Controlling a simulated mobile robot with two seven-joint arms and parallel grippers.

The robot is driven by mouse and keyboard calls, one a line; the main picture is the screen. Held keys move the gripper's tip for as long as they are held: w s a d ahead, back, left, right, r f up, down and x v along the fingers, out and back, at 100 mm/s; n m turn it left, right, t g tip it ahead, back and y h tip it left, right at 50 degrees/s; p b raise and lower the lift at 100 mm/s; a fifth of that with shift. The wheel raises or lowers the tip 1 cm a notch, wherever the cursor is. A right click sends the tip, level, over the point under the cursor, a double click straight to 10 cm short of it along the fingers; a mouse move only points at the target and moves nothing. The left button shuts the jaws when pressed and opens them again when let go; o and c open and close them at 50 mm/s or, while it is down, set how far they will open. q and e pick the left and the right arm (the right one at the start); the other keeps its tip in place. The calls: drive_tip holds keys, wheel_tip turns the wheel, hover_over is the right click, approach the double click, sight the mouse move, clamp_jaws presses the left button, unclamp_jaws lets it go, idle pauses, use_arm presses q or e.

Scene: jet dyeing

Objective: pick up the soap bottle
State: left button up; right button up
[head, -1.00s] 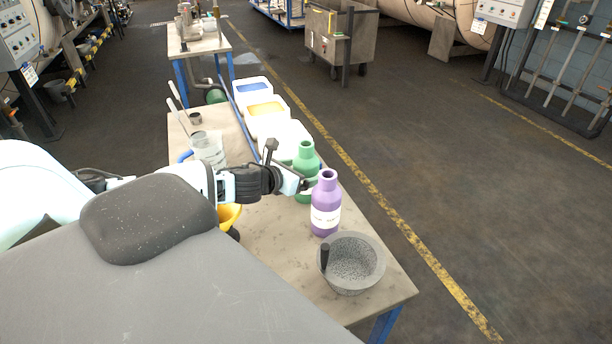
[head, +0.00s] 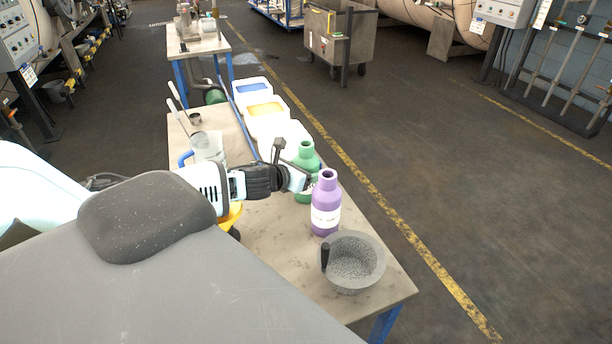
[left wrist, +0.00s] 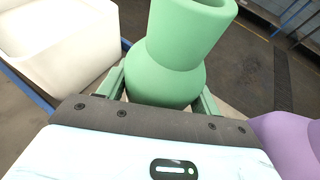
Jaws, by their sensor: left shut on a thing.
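A green bottle (head: 306,154) with a narrow neck stands on the table, and it fills the middle of the left wrist view (left wrist: 172,72). A purple bottle (head: 326,202) with a white label stands just in front of it. Neither shows a readable name, so I cannot tell from the label which is soap. My left gripper (head: 304,183) is shut on the green bottle, with one finger on each side of its body in the left wrist view. The bottle looks upright; its base is hidden. My right gripper is not in view.
A grey stone mortar (head: 353,284) sits near the table's front corner. White tubs (head: 268,122) line the table's far right edge, and a glass beaker (head: 208,146) is at the left. The table top (head: 275,240) is bare left of the purple bottle.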

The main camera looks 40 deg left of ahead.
sight(307, 143)
use_arm(q)
drive_tip(key=shift+r, duration=0.15)
drive_tip(key=shift+c, duration=1)
drive_tip(key=shift+r, duration=0.1)
drive_tip(key=shift+r, duration=0.3)
wheel_tip(307, 143, up, 8)
drive_tip(key=shift+f+b, duration=0.1)
drive_tip(key=shift+b, duration=0.25)
drive_tip(key=shift+r, duration=0.75)
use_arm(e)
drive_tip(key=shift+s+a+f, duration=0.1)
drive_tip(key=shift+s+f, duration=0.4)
